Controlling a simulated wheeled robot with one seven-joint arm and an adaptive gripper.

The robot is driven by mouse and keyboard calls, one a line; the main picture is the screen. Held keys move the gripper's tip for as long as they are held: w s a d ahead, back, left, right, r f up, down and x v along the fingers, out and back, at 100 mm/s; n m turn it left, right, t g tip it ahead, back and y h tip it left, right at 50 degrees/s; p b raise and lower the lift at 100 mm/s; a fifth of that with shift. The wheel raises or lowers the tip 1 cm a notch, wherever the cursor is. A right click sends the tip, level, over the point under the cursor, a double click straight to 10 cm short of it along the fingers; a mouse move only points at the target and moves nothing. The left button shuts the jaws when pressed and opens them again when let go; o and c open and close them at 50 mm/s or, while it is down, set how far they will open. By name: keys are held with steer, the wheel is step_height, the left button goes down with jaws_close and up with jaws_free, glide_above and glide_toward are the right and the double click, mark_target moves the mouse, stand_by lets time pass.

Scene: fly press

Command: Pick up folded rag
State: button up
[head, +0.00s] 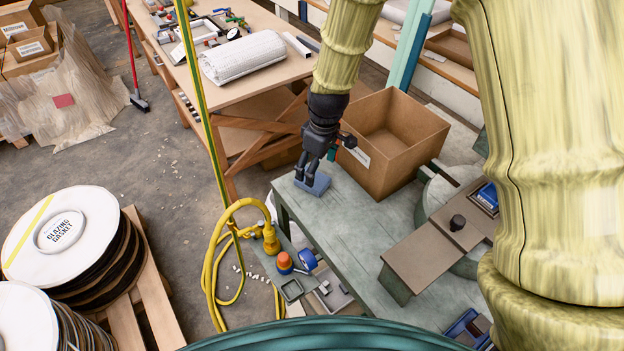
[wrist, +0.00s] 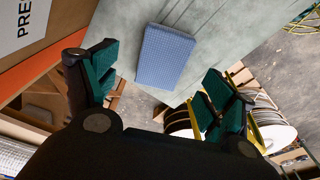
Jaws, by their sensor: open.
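The folded rag (head: 314,184) is a small blue rectangle lying flat on the grey-green table near its far left corner. In the wrist view the rag (wrist: 165,56) shows a fine woven grid and lies between and beyond my fingers. My gripper (head: 309,178) points down just above the rag in the head view, and its fingers hide part of it. In the wrist view my gripper (wrist: 160,90) is open, with its green pads wide apart and nothing between them. I cannot tell the exact height above the rag.
An open cardboard box (head: 390,145) stands on the table close to the right of my gripper. A brown block fixture (head: 425,258) stands further right. A yellow hose (head: 225,245) hangs off the table's left side.

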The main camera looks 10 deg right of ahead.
steer(key=shift+s, duration=0.2)
steer(key=shift+s+a+f, duration=0.1)
steer(key=shift+s+f, duration=0.05)
steer(key=f, duration=0.1)
steer(key=w+f+p, duration=0.1)
steer(key=f, duration=0.1)
steer(key=shift+a, duration=0.2)
steer(key=shift+s+f, duration=0.1)
steer(key=shift+f, duration=0.7)
steer(key=c, duration=1.2)
steer(key=shift+r, duration=0.2)
